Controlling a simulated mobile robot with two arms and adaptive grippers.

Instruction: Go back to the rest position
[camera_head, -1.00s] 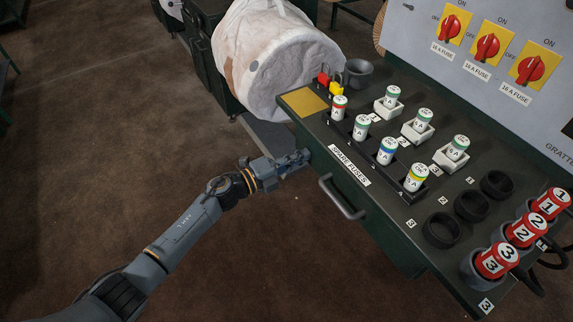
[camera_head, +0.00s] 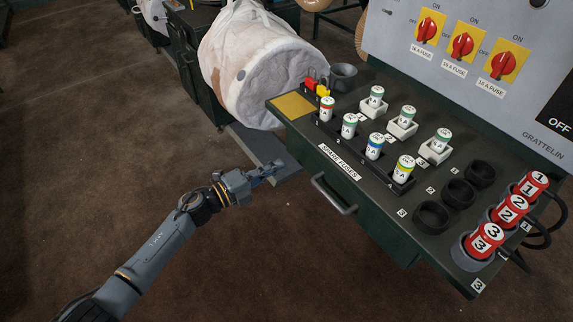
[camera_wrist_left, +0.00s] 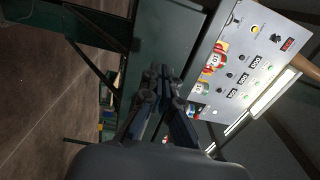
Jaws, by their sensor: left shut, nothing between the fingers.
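My left gripper (camera_head: 268,172) is shut and empty over the brown floor. In the head view it is apart from the dark green bench (camera_head: 385,235), to the left of its front side. It also shows in the left wrist view (camera_wrist_left: 160,75), fingers together. My right gripper is in neither view.
The bench carries spare fuses (camera_head: 375,146), fuses in white holders (camera_head: 404,121) and numbered red plugs (camera_head: 489,238). A drawer handle (camera_head: 334,197) sticks out from its front. The floor (camera_head: 120,150) at left is clear.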

